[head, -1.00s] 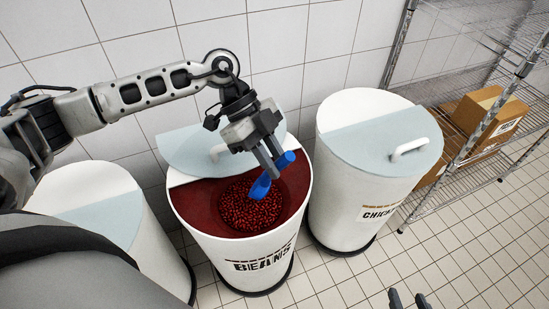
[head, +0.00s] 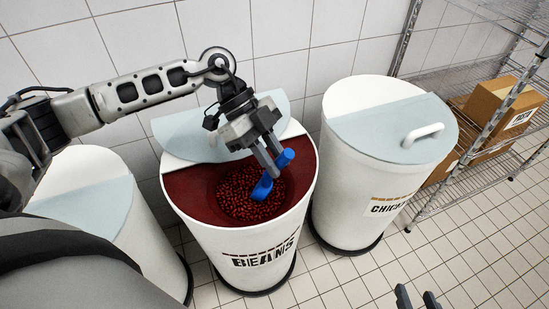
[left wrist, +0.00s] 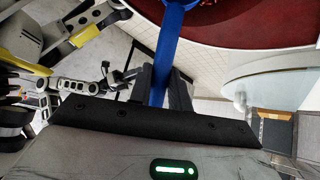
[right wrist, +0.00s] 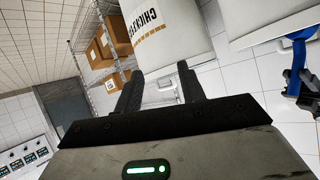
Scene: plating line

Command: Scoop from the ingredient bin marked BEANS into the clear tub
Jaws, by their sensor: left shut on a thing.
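The white bin marked BEANS (head: 254,244) stands in the middle of the head view with its front half open. Dark red beans (head: 240,194) lie inside, below the red inner wall. My left gripper (head: 270,165) is shut on the handle of a blue scoop (head: 264,187) and holds it in the bin opening, low over the beans. The scoop's handle (left wrist: 172,50) also shows between the fingers in the left wrist view. Whether the scoop holds beans cannot be told. My right gripper (right wrist: 160,90) is open and empty, away from the bin. The clear tub is not in view.
A closed bin marked CHICKPEAS in part (head: 350,210) stands to the right. Another closed white bin (head: 140,222) stands at left. A wire shelf (head: 470,165) with cardboard boxes (head: 495,103) is at far right. Tiled floor (head: 460,240) is clear in front.

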